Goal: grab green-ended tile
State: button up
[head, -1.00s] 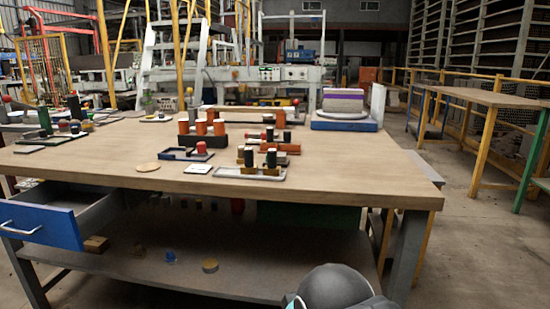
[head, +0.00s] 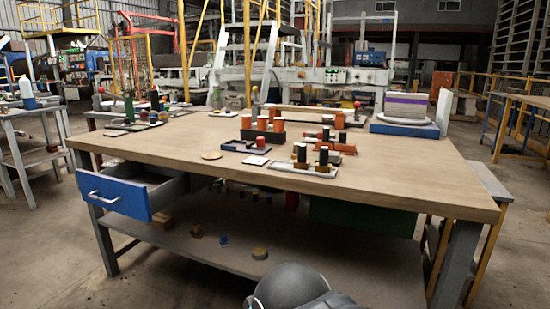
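I cannot make out a tile with a green end in the head view. A small white flat tile (head: 255,160) lies on the wooden workbench (head: 400,178), near its front edge, in front of a dark tray (head: 240,146). Another thin flat piece (head: 115,134) lies near the bench's left end; its colours are too small to tell. A green cylinder (head: 129,108) stands upright close behind it. A dark rounded part of my arm shows at the bottom edge. My gripper is not in view.
An open blue drawer (head: 115,197) juts out at the bench's left front. A lower shelf (head: 200,247) holds several small pieces. Orange cylinders (head: 262,123) stand in a dark block, and a light tray (head: 300,170) holds black-topped pegs. Open floor lies left.

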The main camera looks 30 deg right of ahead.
aim_at(333, 156)
jog(key=u, duration=0.85)
jog(key=i, duration=0.95)
jog(key=z, duration=2.5)
